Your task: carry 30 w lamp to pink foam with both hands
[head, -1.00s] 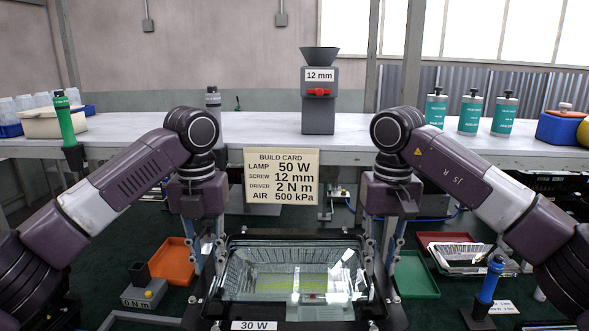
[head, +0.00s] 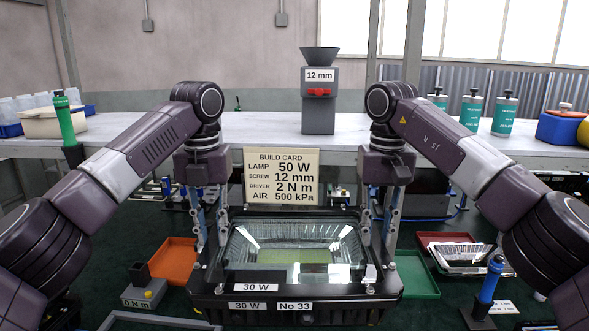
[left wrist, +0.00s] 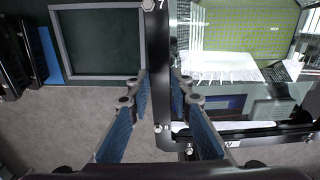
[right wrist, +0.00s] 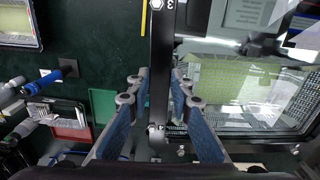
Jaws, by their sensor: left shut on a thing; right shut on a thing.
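The 30 W lamp (head: 310,305) is a black-framed floodlight with a glass front, a pale reflector and a green-yellow panel inside. Its front side carries "30 W" and "No 33" labels. My left gripper (head: 203,232) is shut on the left side of its frame. My right gripper (head: 379,230) is shut on the right side. The frame edge passes between the fingers in the left wrist view (left wrist: 160,85) and the right wrist view (right wrist: 160,85). The lamp appears held above the dark green surface. I cannot make out any pink foam.
An orange tray (head: 174,262) and a "0 N m" box (head: 143,294) lie left of the lamp. A build card (head: 281,176) reading 50 W stands behind.

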